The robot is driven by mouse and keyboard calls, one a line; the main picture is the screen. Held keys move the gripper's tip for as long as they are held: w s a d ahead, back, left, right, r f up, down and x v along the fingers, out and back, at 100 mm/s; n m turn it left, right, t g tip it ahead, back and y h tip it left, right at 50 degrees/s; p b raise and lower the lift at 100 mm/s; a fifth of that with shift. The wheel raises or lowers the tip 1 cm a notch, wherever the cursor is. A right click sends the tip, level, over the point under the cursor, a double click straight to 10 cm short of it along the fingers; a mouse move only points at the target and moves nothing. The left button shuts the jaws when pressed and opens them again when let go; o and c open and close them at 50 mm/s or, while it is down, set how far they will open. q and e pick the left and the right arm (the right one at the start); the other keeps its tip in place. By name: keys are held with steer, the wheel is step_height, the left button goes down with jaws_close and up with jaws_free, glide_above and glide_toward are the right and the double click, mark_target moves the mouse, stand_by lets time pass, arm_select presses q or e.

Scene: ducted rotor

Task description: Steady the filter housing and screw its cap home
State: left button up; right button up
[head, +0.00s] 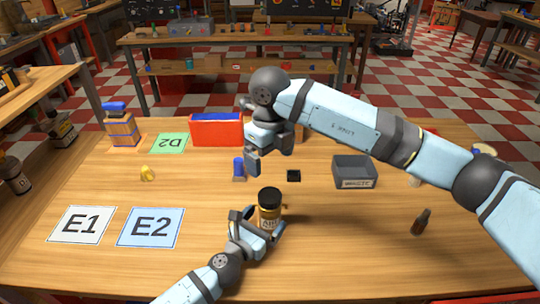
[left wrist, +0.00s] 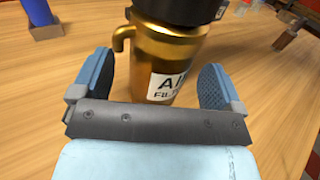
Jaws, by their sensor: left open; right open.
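The filter housing (head: 269,214) is a gold-coloured upright canister with a white label, standing on the wooden table. It also shows in the left wrist view (left wrist: 165,62), with a hooked pipe on its left side. A black cap (head: 269,195) sits on its top; how far it is screwed down I cannot tell. My left gripper (head: 261,222) is open, low on the table, with its fingers (left wrist: 157,88) on either side of the housing and gaps visible. My right gripper (head: 262,170) is open and empty, above and behind the cap, pointing down.
A blue cylinder (head: 238,169) and a small black block (head: 293,176) stand behind the housing. A red box (head: 216,131) is behind. Mats E1 (head: 82,224) and E2 (head: 151,227) lie left.

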arm_select(q)
steer(key=v, duration=1.1)
